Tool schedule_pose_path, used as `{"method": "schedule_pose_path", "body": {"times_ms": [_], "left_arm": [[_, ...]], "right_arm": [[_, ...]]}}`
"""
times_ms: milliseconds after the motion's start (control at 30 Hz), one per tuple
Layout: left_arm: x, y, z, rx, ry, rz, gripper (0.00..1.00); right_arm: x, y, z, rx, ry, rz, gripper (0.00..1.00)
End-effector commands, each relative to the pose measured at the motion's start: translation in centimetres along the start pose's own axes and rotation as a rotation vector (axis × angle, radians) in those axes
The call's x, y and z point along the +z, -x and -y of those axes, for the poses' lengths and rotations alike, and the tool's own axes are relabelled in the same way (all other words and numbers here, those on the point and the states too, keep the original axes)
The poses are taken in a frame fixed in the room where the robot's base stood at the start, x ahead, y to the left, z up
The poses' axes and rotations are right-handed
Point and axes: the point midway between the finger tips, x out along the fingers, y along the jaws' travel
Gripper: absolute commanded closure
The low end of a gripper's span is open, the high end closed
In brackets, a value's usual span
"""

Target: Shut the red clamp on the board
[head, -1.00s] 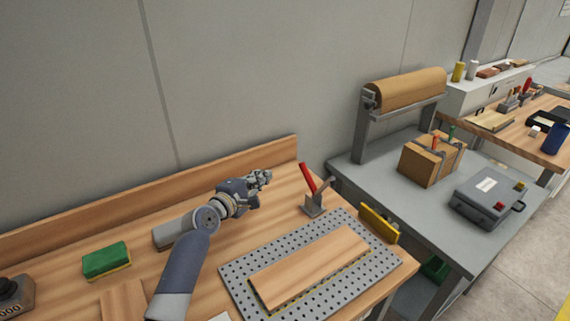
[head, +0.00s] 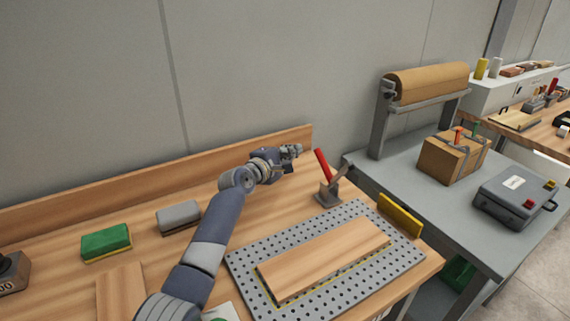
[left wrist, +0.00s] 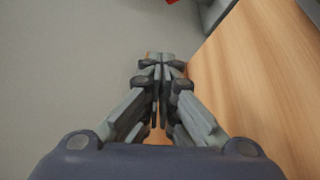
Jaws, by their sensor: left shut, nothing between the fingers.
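The red clamp's handle (head: 322,165) stands up and leans left in the head view, above its grey metal base (head: 328,194) at the back edge of the perforated plate. The wooden board (head: 322,261) lies flat on the grey perforated plate (head: 386,272). My left gripper (head: 297,150) is shut and empty, just left of the red handle and apart from it. It also shows shut in the left wrist view (left wrist: 160,62), where a bit of red shows at the top edge. My right gripper is not in view.
A green sponge (head: 106,243) and a grey block (head: 178,216) lie left on the bench. A yellow block (head: 400,215) stands at the plate's right edge. A grey table (head: 395,178) with a paper roll (head: 428,82) and a carton (head: 450,158) stands right. A wall rises behind.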

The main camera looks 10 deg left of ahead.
Motion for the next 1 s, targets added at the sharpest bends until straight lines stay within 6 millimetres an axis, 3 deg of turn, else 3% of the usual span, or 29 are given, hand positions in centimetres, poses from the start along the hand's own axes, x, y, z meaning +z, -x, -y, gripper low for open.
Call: {"method": "schedule_pose_path", "body": {"times_ms": [100,167,400,1000], "left_arm": [[-0.1,-1.2,0.4,0.002,-0.001,0.0,1.0],[0.9,-0.7,-0.6,-0.001,0.002,0.001,1.0],[2.8,0.1,-0.4,-0.002,0.002,0.001,1.0],[3.8,0.4,0.0,0.0,0.001,0.0,1.0]], "right_arm": [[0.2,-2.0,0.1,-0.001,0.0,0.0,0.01],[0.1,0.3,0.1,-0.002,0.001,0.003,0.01],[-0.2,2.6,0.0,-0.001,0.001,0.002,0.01],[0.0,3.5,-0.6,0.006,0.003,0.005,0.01]]}}
